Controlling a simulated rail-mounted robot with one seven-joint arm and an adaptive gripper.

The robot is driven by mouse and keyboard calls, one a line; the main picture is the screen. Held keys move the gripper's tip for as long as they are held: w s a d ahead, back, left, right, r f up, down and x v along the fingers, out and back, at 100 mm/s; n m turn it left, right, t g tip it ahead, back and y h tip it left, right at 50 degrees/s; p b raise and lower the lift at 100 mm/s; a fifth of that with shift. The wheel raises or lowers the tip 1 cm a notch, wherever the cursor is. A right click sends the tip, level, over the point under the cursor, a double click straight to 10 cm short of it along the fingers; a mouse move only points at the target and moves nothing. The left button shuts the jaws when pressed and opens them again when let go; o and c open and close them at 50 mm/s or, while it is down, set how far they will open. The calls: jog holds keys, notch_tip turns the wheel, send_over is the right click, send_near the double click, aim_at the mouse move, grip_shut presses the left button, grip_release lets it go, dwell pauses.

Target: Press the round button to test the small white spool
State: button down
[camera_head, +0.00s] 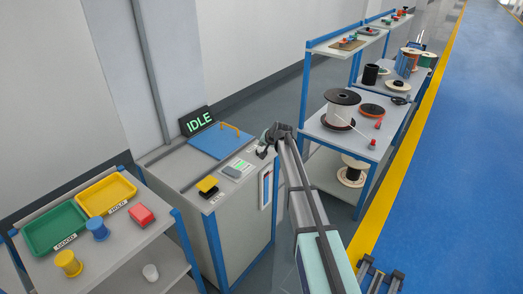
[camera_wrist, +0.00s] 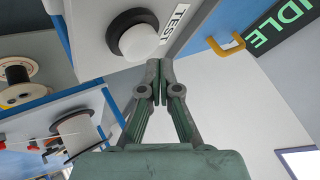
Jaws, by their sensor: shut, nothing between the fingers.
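The round button (camera_wrist: 139,41) is a white dome in a black ring, beside a "TEST" label on the tester's top, in the wrist view. My gripper (camera_wrist: 158,64) is shut and empty, its fingertips close beside the button; I cannot tell whether they touch it. In the head view my gripper (camera_head: 264,148) is at the right end of the tester (camera_head: 219,219) and the button is hard to make out there. A small white item (camera_head: 150,272), possibly the spool, is on the left table's lower shelf. The tester's display (camera_head: 197,121) reads "IDLE".
Left are green (camera_head: 54,230) and yellow (camera_head: 106,193) trays, a blue spool (camera_head: 97,230), a yellow spool (camera_head: 68,263) and a red box (camera_head: 141,215). A rack with large spools (camera_head: 342,109) stands right.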

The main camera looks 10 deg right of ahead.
aim_at(262, 150)
dwell(0.4)
jog(key=shift+f+b, duration=0.4)
jog(key=shift+f, duration=0.05)
jog(key=shift+f+b, duration=0.35)
jog(key=shift+f, duration=0.15)
dwell(0.7)
jog(key=shift+r, duration=0.1)
dwell(0.4)
jog(key=shift+r+p, duration=0.3)
jog(key=shift+r, duration=0.55)
jog(key=shift+r+p, duration=0.85)
jog(key=shift+r, duration=1.7)
jog(key=shift+f, duration=0.1)
